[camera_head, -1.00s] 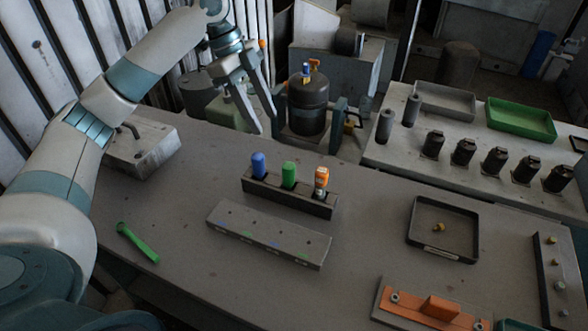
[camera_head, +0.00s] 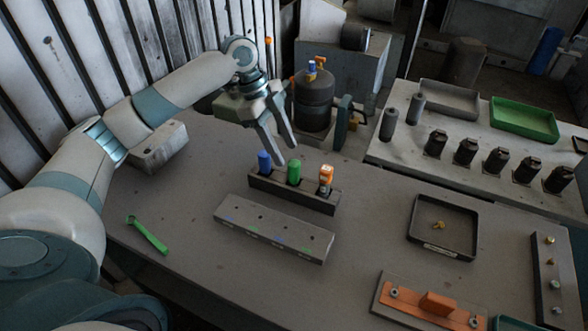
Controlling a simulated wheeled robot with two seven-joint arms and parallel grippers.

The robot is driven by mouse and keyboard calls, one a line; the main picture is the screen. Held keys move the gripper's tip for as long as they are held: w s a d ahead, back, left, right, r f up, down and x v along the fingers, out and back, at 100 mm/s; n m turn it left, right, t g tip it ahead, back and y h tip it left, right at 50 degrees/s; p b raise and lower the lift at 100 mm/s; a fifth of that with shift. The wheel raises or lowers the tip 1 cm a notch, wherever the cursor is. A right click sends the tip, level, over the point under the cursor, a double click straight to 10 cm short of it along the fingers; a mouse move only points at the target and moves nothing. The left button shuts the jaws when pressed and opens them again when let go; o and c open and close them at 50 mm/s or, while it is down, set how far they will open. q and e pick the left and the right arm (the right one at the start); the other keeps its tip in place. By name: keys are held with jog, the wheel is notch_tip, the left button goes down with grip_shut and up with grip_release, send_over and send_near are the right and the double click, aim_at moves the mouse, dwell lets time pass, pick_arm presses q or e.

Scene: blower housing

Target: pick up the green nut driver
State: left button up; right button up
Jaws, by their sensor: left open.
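The green nut driver (camera_head: 294,172) stands upright in a dark holder block (camera_head: 306,196), with its green handle showing. A blue-handled driver (camera_head: 265,162) stands to its left and an orange one (camera_head: 326,179) to its right in the same block. My left gripper (camera_head: 287,155) is open and empty, pointing down just above and behind the blue and green handles. It appears apart from the green handle, though the exact gap is hard to tell. The drivers' lower parts are hidden in the block. My right gripper is not in view.
A grey rack with holes (camera_head: 275,229) lies in front of the holder. A green tool (camera_head: 147,235) lies at the table's left. A black tray (camera_head: 443,227) and an orange fixture (camera_head: 436,303) are at right. A dark canister (camera_head: 313,105) stands behind the gripper.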

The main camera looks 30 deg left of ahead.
aim_at(294, 170)
pick_arm(q)
jog(key=shift+x, duration=1.35)
jog(key=shift+p, duration=0.35)
jog(key=p+x, duration=0.2)
jog(key=x, duration=0.2)
jog(key=shift+s+d+p, duration=0.15)
jog(key=shift+d+p, duration=0.05)
jog(key=shift+p, duration=0.1)
jog(key=shift+d+f, duration=0.1)
jog(key=shift+f, duration=0.4)
grip_shut()
